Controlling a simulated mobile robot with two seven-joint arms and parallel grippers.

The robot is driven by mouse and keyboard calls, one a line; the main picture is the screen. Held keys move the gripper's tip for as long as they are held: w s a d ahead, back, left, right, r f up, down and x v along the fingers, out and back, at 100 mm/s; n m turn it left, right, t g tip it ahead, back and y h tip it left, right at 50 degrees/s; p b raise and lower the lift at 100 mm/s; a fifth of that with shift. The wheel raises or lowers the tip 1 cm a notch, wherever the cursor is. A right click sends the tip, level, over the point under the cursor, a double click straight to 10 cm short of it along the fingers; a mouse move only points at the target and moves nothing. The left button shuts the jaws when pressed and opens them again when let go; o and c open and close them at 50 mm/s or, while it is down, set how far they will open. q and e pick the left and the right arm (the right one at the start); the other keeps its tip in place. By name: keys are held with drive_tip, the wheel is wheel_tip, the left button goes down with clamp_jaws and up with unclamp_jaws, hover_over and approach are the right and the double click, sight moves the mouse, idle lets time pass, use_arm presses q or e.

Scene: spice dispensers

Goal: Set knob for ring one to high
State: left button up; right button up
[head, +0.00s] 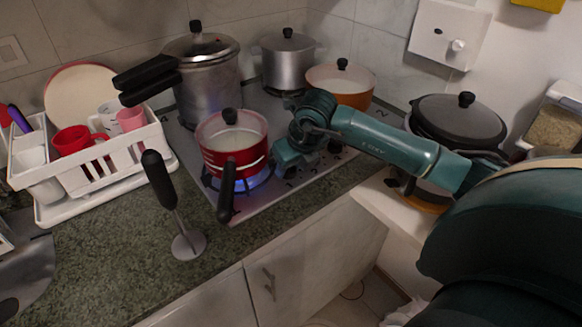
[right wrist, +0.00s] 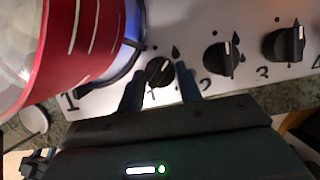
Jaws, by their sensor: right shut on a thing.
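The knob for ring one (right wrist: 159,72) is black with a white mark and sits on the stove's front strip between the printed 1 and 2 in the right wrist view. My right gripper (right wrist: 160,84) is shut on this knob, one finger on each side. In the head view my right gripper (head: 290,160) reaches the stove (head: 262,196) beside the red pot (head: 222,160). A blue flame (head: 256,180) burns under the red pot. The knob is hidden behind my gripper in the head view.
The red pot's black handle (head: 227,195) points toward the counter's front edge. The knob for ring two (right wrist: 222,58) and another knob (right wrist: 284,44) stand to the right. Other pots (head: 208,85) fill the stove's back. A dish rack (head: 95,160) and hand blender (head: 175,205) are left.

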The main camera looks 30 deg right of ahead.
use_arm(q)
drive_tip(key=shift+d, duration=0.1)
use_arm(e)
drive_tip(key=shift+r+m, duration=0.1)
drive_tip(key=shift+m, duration=0.3)
use_arm(q)
drive_tip(key=shift+s+f, duration=0.1)
use_arm(e)
drive_tip(key=o, duration=1)
use_arm(q)
drive_tip(key=shift+d+b, duration=0.25)
drive_tip(key=shift+b, duration=0.4)
use_arm(e)
drive_tip(key=v, duration=1.3)
drive_tip(key=shift+a, duration=0.15)
use_arm(q)
drive_tip(key=shift+f, duration=0.1)
